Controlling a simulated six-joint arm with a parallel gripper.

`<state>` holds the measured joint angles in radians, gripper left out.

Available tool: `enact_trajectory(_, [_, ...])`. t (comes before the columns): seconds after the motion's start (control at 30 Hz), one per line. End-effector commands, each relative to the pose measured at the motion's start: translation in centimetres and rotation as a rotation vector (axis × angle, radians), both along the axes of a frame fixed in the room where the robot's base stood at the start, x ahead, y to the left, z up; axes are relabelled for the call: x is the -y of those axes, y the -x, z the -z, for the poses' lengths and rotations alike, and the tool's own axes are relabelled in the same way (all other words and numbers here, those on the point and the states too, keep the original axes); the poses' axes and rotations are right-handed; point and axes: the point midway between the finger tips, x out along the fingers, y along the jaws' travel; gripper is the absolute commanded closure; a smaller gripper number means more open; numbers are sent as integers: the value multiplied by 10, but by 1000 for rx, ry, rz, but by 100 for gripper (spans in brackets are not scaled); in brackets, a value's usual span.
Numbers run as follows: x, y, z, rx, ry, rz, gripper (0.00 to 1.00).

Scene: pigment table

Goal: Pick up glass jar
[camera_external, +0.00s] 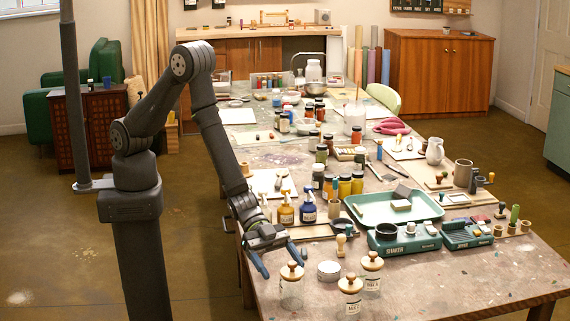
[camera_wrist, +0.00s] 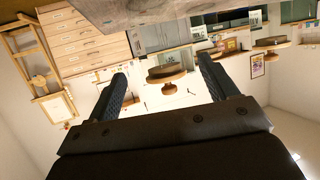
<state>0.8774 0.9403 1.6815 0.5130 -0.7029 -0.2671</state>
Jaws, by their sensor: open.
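Three clear glass jars with wooden knobbed lids stand at the table's near edge: a left jar (camera_external: 291,291), a middle jar (camera_external: 350,301) and a right jar (camera_external: 372,277). My gripper (camera_external: 279,264) is open and empty, just above and behind the left jar's lid. The wrist view is upside down. There, one wooden lid (camera_wrist: 167,75) shows between my two spread fingers (camera_wrist: 162,82), beyond the tips, and two more lids (camera_wrist: 226,53) (camera_wrist: 270,42) show to the right. Which lid belongs to which jar is not certain.
A stack of white discs (camera_external: 328,270) and a wooden stamp (camera_external: 341,245) stand close behind the jars. A green tray (camera_external: 376,214) and green devices (camera_external: 404,240) lie to the right. The right front corner is mostly clear.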

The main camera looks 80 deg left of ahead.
Motion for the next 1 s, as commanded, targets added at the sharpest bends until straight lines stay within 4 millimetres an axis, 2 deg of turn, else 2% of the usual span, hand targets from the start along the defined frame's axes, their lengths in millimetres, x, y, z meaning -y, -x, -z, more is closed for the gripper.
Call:
enact_trajectory(0.23, [15,-6,8,0,0,0,21])
enact_trajectory(0.53, [48,-19,24,0,0,0,21])
enact_trajectory(0.83, [52,-21,25,0,0,-1,21])
enact_trajectory(1.0, [52,-21,25,0,0,-1,55])
